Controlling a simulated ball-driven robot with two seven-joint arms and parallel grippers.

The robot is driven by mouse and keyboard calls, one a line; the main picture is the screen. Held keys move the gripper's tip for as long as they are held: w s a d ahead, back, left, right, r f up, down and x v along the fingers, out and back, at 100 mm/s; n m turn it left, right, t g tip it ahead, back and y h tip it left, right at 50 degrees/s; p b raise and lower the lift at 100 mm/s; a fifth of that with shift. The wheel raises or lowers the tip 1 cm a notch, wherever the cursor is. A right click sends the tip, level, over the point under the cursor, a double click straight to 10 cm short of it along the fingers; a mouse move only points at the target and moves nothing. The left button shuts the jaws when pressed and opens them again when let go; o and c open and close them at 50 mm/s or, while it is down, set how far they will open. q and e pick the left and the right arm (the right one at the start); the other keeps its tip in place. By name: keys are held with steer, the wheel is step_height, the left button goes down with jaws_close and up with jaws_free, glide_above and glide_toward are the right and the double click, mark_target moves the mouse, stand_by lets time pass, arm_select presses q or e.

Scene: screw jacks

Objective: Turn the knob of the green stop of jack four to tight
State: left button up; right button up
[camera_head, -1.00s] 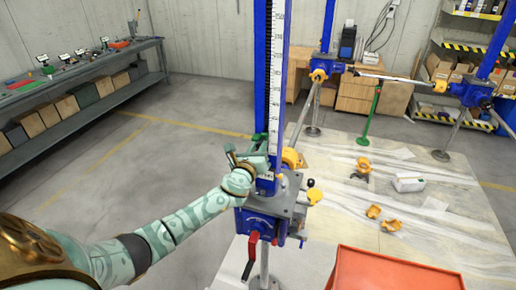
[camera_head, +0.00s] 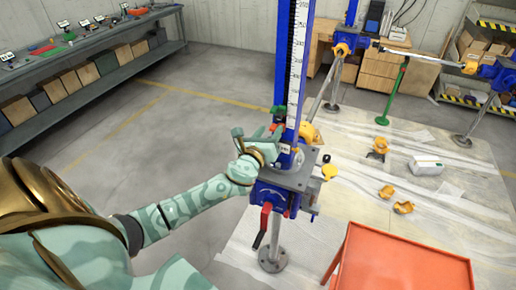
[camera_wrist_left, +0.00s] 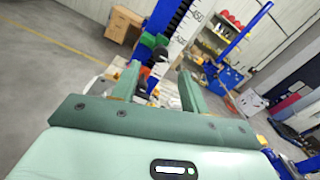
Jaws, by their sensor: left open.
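A small green stop (camera_head: 279,112) sits on the column just above the blue jack body. It also shows in the left wrist view (camera_wrist_left: 157,42), with a dark round knob and a red-orange part near it. My left gripper (camera_head: 272,136) is just below and left of the stop, apart from it. In the left wrist view its two fingers (camera_wrist_left: 158,76) are spread with nothing gripped, the stop lying beyond their tips. My right gripper is out of view.
A red crank handle (camera_head: 265,216) hangs at the jack's front. An orange cart (camera_head: 408,262) stands front right. Other jacks stand behind. A long shelf bench (camera_head: 100,55) is at left; the floor between is clear.

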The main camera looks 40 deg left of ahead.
arm_select(q)
steer(key=b+v, duration=0.1)
steer(key=v, duration=0.9)
steer(key=shift+d, duration=0.1)
steer(key=s+a+f+n+g+h+b, duration=0.1)
steer(key=s+f+n+g+b, duration=0.3)
steer(key=f, duration=0.9)
steer(key=s+a+f+n+g+b, duration=0.1)
steer(key=s+f+n+g, duration=0.15)
steer(key=f+n, duration=0.65)
steer(key=s+a+f+n+g+h+b, duration=0.1)
steer(key=s+f+n+g+b, duration=0.15)
steer(key=f, duration=1.35)
steer(key=s+d+f+n+g+b, duration=0.2)
steer(key=s+f+b, duration=0.4)
steer(key=s+f, duration=0.5)
steer(key=s+d+f+n+g+h+b, duration=0.1)
steer(key=s+d+f+n+g+b, duration=0.2)
steer(key=s+f, duration=0.8)
steer(key=s+d+f+n+g+h+b, duration=0.1)
steer(key=s+d+f+n+b, duration=0.4)
steer(key=s+f+b, duration=0.5)
step_height(320, 180, down, 6)
steer(key=shift+s+d+n+g, duration=0.35)
steer(key=shift+s+d+g, duration=0.55)
steer(key=shift+d, duration=0.1)
